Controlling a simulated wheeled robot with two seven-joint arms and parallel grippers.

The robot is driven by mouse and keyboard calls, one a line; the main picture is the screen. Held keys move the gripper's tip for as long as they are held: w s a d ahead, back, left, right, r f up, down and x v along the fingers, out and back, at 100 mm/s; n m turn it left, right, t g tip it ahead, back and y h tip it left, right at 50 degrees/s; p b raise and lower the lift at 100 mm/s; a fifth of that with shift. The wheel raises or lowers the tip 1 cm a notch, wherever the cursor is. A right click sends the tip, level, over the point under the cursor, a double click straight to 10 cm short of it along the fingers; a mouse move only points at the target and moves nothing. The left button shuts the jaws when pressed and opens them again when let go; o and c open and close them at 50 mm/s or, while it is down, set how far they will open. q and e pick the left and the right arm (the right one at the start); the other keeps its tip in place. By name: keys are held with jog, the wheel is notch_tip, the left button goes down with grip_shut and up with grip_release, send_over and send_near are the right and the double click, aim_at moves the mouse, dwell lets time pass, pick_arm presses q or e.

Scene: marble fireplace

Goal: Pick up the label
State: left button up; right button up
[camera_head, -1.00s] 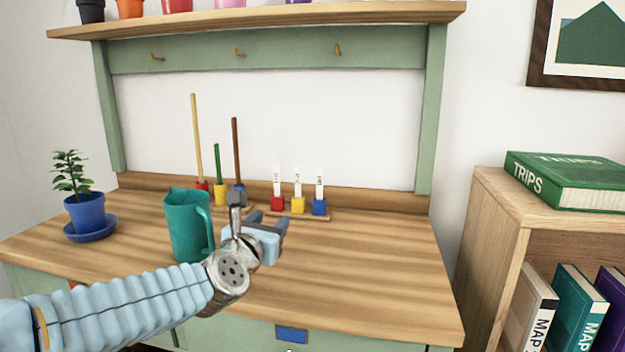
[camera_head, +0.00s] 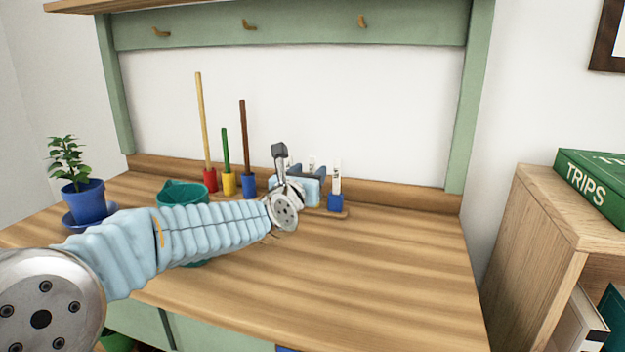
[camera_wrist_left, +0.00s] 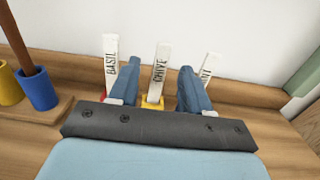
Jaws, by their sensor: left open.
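Three upright white labels stand in small coloured blocks at the back of the bench. In the left wrist view they are the basil label (camera_wrist_left: 111,66) at left, the chive label (camera_wrist_left: 158,72) in a yellow block (camera_wrist_left: 152,103), and a third label (camera_wrist_left: 207,66) at right, its word partly hidden. My left gripper (camera_wrist_left: 158,84) is open, its fingers on either side of the chive label, which looks not gripped. In the head view my left gripper (camera_head: 305,178) hides most of two labels; the third label (camera_head: 337,176) stands clear in a blue block (camera_head: 336,201). My right gripper is out of view.
Left of the labels, three sticks stand in red (camera_head: 210,180), yellow (camera_head: 229,184) and blue (camera_head: 248,187) blocks. A teal watering can (camera_head: 183,192) is partly behind my left arm. A potted plant (camera_head: 83,198) stands at left. The bench's right front (camera_head: 400,280) is clear.

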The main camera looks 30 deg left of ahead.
aim_at(312, 167)
pick_arm(q)
jog(key=x, duration=0.1)
jog(key=p+x, duration=0.1)
jog(key=x, duration=0.2)
jog(key=shift+r+p, duration=0.35)
jog(key=shift+p, duration=0.05)
jog(key=shift+w+f, duration=0.1)
jog(key=shift+w, duration=0.35)
jog(key=shift+c, duration=0.2)
grip_shut()
